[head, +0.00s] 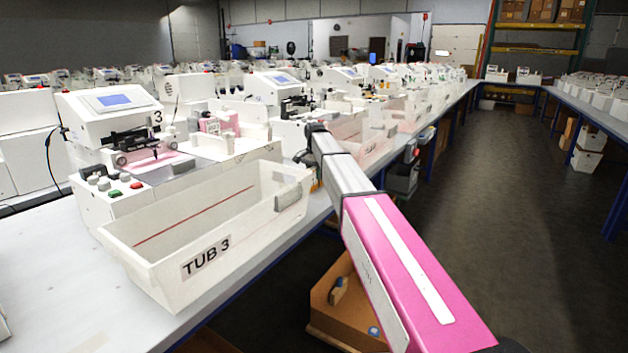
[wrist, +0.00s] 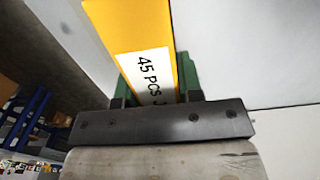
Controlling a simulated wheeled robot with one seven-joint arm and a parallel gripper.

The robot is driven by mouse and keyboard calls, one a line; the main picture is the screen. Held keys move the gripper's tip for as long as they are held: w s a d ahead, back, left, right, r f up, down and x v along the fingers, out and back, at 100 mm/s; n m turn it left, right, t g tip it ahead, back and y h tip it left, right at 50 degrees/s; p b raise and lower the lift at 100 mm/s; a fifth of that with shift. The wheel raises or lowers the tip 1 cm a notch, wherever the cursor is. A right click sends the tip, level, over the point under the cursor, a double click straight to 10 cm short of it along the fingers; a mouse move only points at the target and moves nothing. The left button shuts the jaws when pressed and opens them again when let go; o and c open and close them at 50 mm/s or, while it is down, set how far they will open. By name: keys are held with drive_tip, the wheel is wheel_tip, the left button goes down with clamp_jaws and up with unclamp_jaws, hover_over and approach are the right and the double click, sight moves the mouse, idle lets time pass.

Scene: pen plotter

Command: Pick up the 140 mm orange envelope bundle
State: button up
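The orange envelope bundle (wrist: 135,25) shows in the wrist view, with a white label (wrist: 148,75) reading "45 PCS" and more text that is cut off. Its near end sits between the green finger pads of my gripper (wrist: 155,88), which lie close against both of its sides. My gripper appears shut on it. The far end of the bundle runs out of the top of the picture. In the head view I cannot make out the bundle. There my arm reaches forward past the right end of the tub, and its gripper is mostly hidden.
A white tub (head: 150,268) labelled TUB 3 stands at the table's front edge and looks empty, with a thin red line inside. Plotter 3 (head: 110,103) stands behind it. More plotters and tubs line the table (head: 50,290). The aisle floor (head: 500,200) at right is clear.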

drive_tip(key=shift+c, duration=1.4)
drive_tip(key=shift+r, duration=0.1)
